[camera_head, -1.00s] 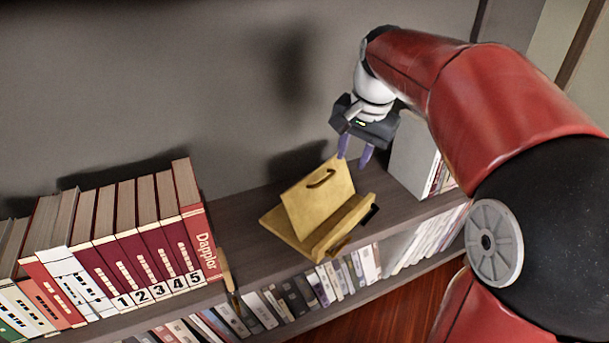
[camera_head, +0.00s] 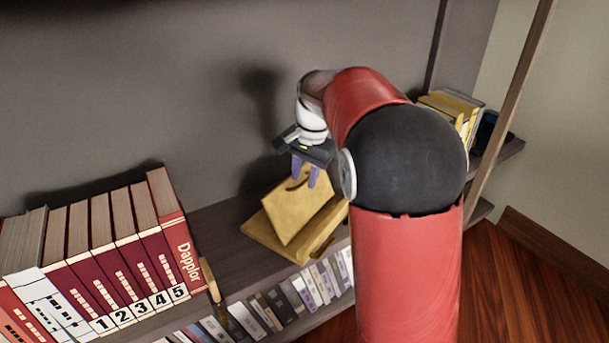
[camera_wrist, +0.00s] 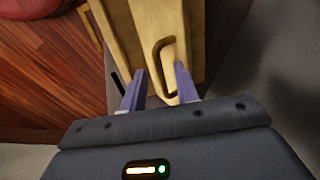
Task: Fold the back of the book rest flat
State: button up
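The wooden book rest stands on the shelf top. Its yellow back panel (camera_head: 290,215) is raised and tilted above the base (camera_head: 260,238), with a curved handle slot near its top edge. My gripper (camera_head: 305,178) is at the top of the panel, pointing down. In the wrist view, the purple fingers (camera_wrist: 158,92) are apart, with the top end of the back panel (camera_wrist: 150,25) showing between and beyond them. I cannot tell whether either finger touches the panel. The right part of the rest is partly hidden by my arm.
A row of red numbered books (camera_head: 120,250) stands to the left on the same shelf top. A brush-like tool (camera_head: 212,285) is by the shelf edge. Thin books (camera_head: 290,300) fill the shelf below. A grey wall (camera_head: 150,90) is behind. Yellow books (camera_head: 455,105) stand far right.

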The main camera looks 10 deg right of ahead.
jog(key=shift+c, duration=0.2)
grip_shut()
dwell(0.3)
